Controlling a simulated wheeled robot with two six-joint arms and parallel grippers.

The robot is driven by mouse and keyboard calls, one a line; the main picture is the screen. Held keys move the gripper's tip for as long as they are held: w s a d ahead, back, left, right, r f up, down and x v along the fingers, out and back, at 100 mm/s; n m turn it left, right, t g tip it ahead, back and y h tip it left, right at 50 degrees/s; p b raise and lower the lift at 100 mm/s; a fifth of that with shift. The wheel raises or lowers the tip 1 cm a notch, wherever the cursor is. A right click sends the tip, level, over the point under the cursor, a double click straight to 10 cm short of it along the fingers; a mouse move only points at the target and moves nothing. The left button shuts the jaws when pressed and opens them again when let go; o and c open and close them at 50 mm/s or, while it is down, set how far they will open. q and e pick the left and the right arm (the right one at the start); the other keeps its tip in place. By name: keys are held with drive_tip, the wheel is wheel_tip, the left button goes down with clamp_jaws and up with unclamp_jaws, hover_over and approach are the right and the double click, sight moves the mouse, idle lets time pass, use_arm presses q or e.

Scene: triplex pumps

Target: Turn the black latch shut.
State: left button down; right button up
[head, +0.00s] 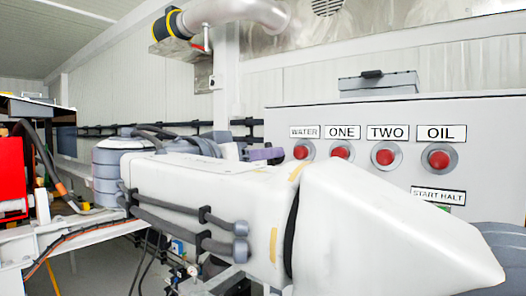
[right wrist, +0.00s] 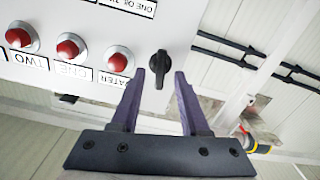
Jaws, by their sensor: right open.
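The black latch (right wrist: 159,68) is a small dark knob on the pale panel face, next to the WATER button in the right wrist view. Its handle lies roughly up and down in that picture. My right gripper (right wrist: 160,75) is open, with its two purple fingers pointing at the panel and the latch showing between their tips. I cannot tell whether the fingers touch it. My left gripper is not in view.
The panel (head: 470,120) carries red buttons labelled WATER (head: 303,149), ONE, TWO and OIL, with a START HALT label below. A grey box (head: 375,84) stands above the panel. Dark cables (right wrist: 240,47) run along the wall beside it. Red equipment (head: 12,175) stands at far left.

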drive_tip(key=shift+w, duration=0.1)
clamp_jaws()
idle(0.3)
drive_tip(key=n, duration=0.5)
drive_tip(key=n+p, duration=0.1)
drive_tip(key=n, duration=0.4)
drive_tip(key=n+p, duration=0.1)
drive_tip(key=n, duration=0.4)
drive_tip(key=shift+w+a+f+n, duration=0.15)
drive_tip(key=shift+f+n, duration=0.1)
drive_tip(key=shift+n, duration=0.15)
idle(0.4)
